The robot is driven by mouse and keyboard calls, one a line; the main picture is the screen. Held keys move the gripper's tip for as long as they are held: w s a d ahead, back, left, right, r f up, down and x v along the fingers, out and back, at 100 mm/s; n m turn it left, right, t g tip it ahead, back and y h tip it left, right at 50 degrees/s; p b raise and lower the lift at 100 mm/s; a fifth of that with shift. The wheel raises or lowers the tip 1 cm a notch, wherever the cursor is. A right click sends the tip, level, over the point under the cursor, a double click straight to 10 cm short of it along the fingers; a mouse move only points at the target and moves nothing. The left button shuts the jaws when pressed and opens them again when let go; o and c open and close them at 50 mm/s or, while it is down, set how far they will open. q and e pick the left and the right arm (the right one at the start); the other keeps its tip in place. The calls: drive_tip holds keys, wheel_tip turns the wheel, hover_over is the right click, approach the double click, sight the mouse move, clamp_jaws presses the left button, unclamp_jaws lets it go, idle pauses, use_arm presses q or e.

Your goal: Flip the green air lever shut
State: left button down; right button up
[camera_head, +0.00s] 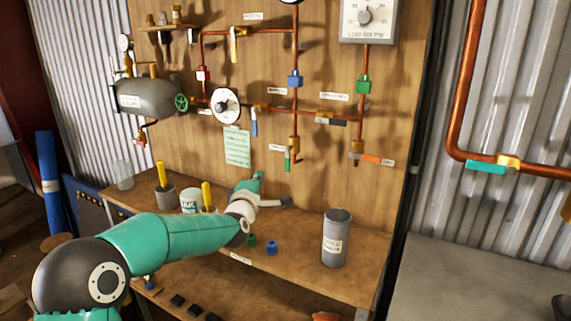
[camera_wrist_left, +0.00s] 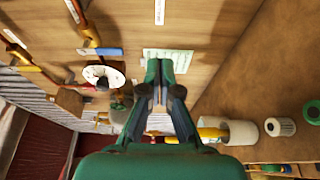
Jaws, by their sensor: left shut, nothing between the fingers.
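The green lever (camera_head: 287,160) hangs down from a brass valve (camera_head: 293,143) at the lower end of a vertical copper pipe on the wooden board. I cannot make it out in the left wrist view. My left gripper (camera_head: 262,178) is in front of the board, below and to the left of the green lever, and apart from it in the picture. In the left wrist view its fingers (camera_wrist_left: 160,72) are together with nothing between them. My right gripper is in neither view.
Other levers nearby are blue (camera_head: 254,124), black (camera_head: 337,123), orange (camera_head: 371,158) and yellow (camera_head: 233,45). A grey tank (camera_head: 145,96) with a green handwheel (camera_head: 181,102) is at left. A grey can (camera_head: 336,238) stands on the bench, right of my gripper.

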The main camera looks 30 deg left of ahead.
sight(289, 159)
use_arm(q)
drive_tip(key=shift+w+a+f, duration=0.1)
drive_tip(key=shift+w, duration=0.1)
drive_tip(key=w+d+p, duration=0.1)
drive_tip(key=w+p, duration=0.4)
drive_tip(key=w, duration=0.4)
drive_tip(key=shift+w+p, duration=0.15)
drive_tip(key=shift+p, duration=0.2)
idle(0.3)
idle(0.3)
